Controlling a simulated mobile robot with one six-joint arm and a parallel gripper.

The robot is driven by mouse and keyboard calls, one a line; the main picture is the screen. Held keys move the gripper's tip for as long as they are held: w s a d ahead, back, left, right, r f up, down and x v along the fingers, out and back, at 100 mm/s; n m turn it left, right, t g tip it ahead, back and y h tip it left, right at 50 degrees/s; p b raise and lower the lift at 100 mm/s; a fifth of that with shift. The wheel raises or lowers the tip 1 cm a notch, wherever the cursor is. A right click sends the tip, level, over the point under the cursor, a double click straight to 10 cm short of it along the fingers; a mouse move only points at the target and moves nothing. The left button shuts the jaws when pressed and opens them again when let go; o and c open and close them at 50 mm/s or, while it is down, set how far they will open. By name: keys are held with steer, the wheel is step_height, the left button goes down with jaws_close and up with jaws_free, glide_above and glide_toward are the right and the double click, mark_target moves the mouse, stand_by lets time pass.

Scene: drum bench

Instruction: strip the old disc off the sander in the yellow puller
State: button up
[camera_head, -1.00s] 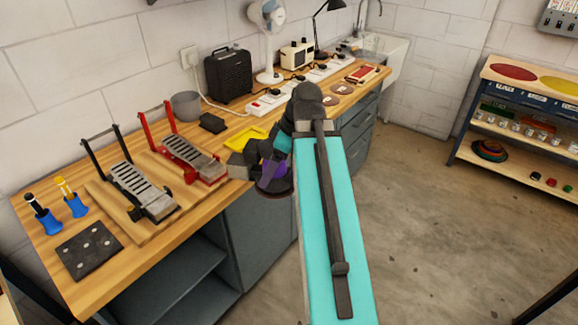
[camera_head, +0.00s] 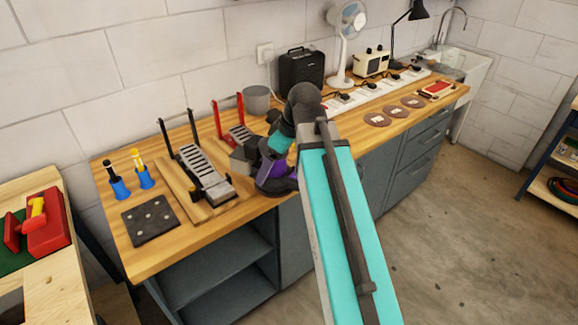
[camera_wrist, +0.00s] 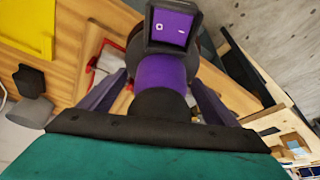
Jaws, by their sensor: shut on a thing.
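My gripper (camera_wrist: 155,100) is shut on the sander (camera_wrist: 165,72), a purple and black tool with a small screen-like face at its far end. In the head view the sander (camera_head: 277,178) is held at the bench's front edge, beside the red-framed stand; the arm partly covers it. The disc on its underside cannot be made out. A flat yellow piece (camera_wrist: 22,28) shows at the top left of the wrist view, and a yellow sliver (camera_head: 292,152) shows behind the arm in the head view. I cannot tell whether this is the yellow puller.
The black-framed stand (camera_head: 203,178) and red-framed stand (camera_head: 237,136) are on the wooden bench (camera_head: 185,228). Several brown discs (camera_head: 377,119) lie further right. A dark plate (camera_head: 150,219) lies at the left. A red box (camera_head: 45,225) is on another table at the left.

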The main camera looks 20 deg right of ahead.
mark_target(244, 154)
steer(key=w+a, duration=0.1)
steer(key=a, duration=0.1)
steer(key=w+a+m, duration=0.1)
steer(key=a, duration=0.1)
steer(key=w+a+r+m, duration=0.1)
steer(key=a, duration=0.2)
steer(key=shift+w+r+t+h, duration=0.1)
steer(key=shift+w+t+h, duration=0.2)
steer(key=shift+w, duration=0.05)
steer(key=shift+w+a+r+m, duration=0.1)
steer(key=shift+w+a+m, duration=0.1)
steer(key=shift+w+m, duration=0.15)
steer(key=shift+w+d+r+m+h, duration=0.1)
steer(key=shift+w+m+h, duration=0.15)
steer(key=shift+m, duration=0.2)
steer(key=m, duration=0.1)
steer(key=w+d+m, duration=0.1)
steer(key=m+h, duration=0.1)
steer(key=shift+w+d+r+t, duration=0.2)
steer(key=shift+w+r+t, duration=0.05)
steer(key=shift+r+t, duration=0.05)
steer(key=shift+w+d+m+h, duration=0.2)
steer(key=shift+m+h, duration=0.25)
steer(key=shift+m, duration=0.45)
steer(key=shift+c, duration=0.2)
steer(key=shift+d, duration=0.15)
